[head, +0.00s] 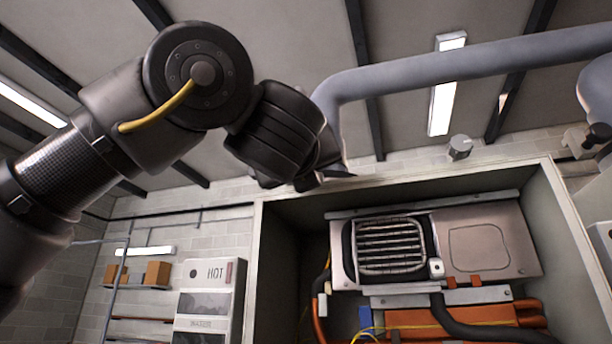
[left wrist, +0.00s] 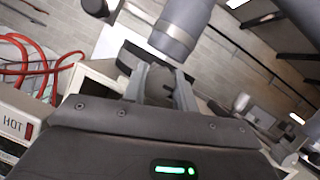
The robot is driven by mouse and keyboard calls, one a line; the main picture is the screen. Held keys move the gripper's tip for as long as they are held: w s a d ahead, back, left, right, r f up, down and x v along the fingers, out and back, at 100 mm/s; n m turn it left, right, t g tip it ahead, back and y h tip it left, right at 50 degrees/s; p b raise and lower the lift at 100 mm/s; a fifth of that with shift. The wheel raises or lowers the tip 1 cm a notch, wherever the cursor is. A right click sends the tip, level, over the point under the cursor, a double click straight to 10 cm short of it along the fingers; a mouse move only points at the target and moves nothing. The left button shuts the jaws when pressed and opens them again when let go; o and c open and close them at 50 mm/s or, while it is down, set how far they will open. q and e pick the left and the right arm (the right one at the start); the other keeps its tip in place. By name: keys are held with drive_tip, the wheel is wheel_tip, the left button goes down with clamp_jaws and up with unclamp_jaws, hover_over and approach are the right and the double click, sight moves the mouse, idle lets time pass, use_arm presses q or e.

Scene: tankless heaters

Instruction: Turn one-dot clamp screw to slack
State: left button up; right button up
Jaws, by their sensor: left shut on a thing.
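In the head view my left gripper (head: 335,172) is at the top left corner of the open heater cabinet (head: 258,230), beside the lower end of the large grey pipe (head: 450,68). In the left wrist view its two fingers (left wrist: 164,88) are closed around a small dark grey piece (left wrist: 164,74), apparently a clamp screw, just below the pipe's end (left wrist: 177,38). No dot mark can be made out on it, so I cannot tell which screw it is. My arm and gripper hide it in the head view. My right gripper is not in view.
The cabinet holds a heater unit with a grille (head: 390,246) and copper-coloured parts (head: 450,320). Another grey pipe end (head: 600,88) has a dark fitting (head: 588,139) below it at the right edge. A white unit marked HOT (head: 208,300) stands at lower left.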

use_arm(q)
drive_tip(key=shift+n, duration=0.5)
drive_tip(key=o, duration=1)
drive_tip(key=shift+c, duration=0.2)
drive_tip(key=shift+s+f+b, duration=0.2)
drive_tip(key=shift+s+b, duration=0.05)
drive_tip(key=shift+b, duration=0.2)
drive_tip(key=b+v, duration=0.6)
drive_tip(key=v, duration=0.4)
drive_tip(key=shift+s+b, duration=0.2)
drive_tip(key=shift+b, duration=0.2)
drive_tip(key=shift+r, duration=0.15)
